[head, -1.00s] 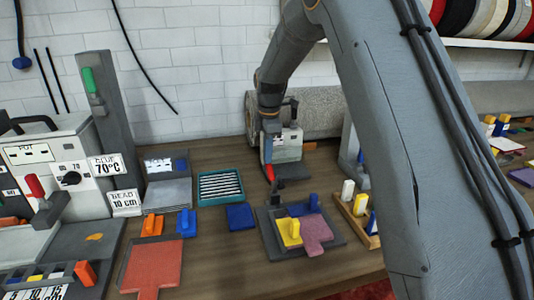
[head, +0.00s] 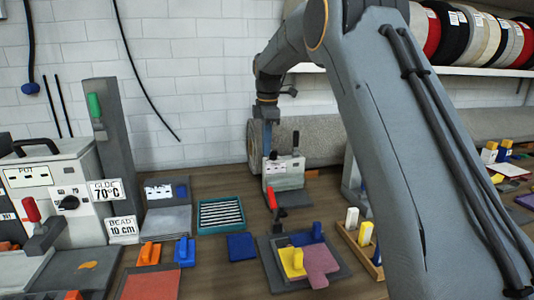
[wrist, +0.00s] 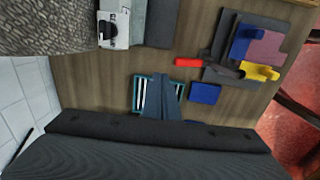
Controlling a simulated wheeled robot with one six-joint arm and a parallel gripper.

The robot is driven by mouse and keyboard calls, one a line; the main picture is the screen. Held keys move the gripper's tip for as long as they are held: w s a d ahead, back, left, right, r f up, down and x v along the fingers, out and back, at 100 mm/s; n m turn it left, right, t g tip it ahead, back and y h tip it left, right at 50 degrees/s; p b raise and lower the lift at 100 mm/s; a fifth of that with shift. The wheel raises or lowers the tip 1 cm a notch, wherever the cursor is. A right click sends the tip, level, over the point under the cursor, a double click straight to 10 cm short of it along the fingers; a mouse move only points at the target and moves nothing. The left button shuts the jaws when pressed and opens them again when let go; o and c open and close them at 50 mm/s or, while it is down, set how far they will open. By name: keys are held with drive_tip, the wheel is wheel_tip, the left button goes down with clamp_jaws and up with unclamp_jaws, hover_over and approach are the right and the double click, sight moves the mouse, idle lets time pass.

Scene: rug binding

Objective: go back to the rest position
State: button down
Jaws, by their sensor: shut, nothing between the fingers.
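In the wrist view, my gripper (wrist: 158,82) points over the bench, in front of a teal-framed slotted tray (wrist: 179,90). The red handle also shows there (wrist: 188,62).
The wooden bench (head: 210,250) carries a blue block (head: 241,246), a grey plate with yellow and pink pieces (head: 322,262), and a glue pot machine (head: 60,185) at left. A large grey roll (head: 225,153) lies behind. Tape reels (head: 450,35) fill a shelf.

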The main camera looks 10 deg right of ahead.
drive_tip(key=s+d+f+m, duration=0.2)
drive_tip(key=s+f+m, duration=0.3)
drive_tip(key=s, duration=0.8)
drive_tip(key=s+d+f+m, duration=0.2)
drive_tip(key=s+f+m, duration=0.3)
drive_tip(key=s, duration=0.8)
drive_tip(key=s+d+f+m, duration=0.2)
drive_tip(key=s+f+m, duration=0.3)
drive_tip(key=s+m, duration=0.4)
drive_tip(key=s, duration=0.3)
drive_tip(key=shift+s+f, duration=0.25)
drive_tip(key=shift+s, duration=0.15)
